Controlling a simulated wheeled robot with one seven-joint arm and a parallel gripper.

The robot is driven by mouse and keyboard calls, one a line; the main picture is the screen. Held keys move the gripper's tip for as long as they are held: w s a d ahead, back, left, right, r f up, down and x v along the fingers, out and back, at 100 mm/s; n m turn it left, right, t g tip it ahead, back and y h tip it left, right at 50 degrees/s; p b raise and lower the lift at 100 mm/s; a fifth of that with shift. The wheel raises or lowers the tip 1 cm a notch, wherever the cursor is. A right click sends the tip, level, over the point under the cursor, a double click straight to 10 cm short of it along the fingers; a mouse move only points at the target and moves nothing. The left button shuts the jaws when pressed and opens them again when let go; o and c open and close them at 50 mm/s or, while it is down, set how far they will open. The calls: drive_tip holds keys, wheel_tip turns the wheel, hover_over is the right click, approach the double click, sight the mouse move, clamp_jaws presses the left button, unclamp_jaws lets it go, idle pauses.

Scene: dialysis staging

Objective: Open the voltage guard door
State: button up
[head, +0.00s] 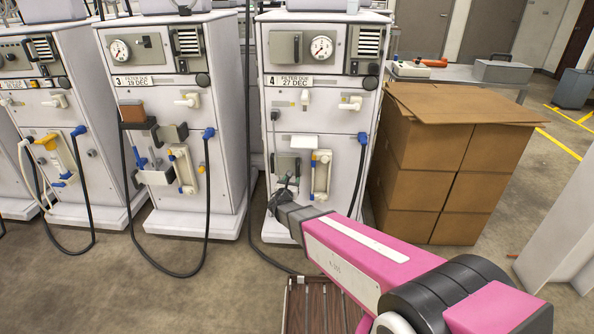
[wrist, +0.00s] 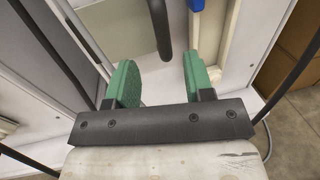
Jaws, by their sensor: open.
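No label marks the voltage guard door in these views. A small grey box (head: 288,164) on the lower front of the machine numbered 4 may be it, partly hidden by my gripper. In the wrist view, a grey panel (wrist: 122,22) lies at the top left, with a dark rounded bar (wrist: 160,32) that looks like a handle. My gripper (head: 284,186) is in front of the machine's lower front. Its green fingers (wrist: 157,84) are open and empty, and the bar's lower end appears ahead of the gap between them. Contact cannot be told.
Machine 4 (head: 317,88) has black hoses down its front and a cream bracket with blue fittings (head: 321,174) right of the gripper. Stacked cardboard boxes (head: 453,160) stand close on the right. Machine 3 (head: 168,90) is left. A slatted wooden piece (head: 312,306) lies below my arm.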

sight(297, 170)
drive_tip(key=x, duration=1)
drive_tip(key=shift+d, duration=0.1)
clamp_jaws()
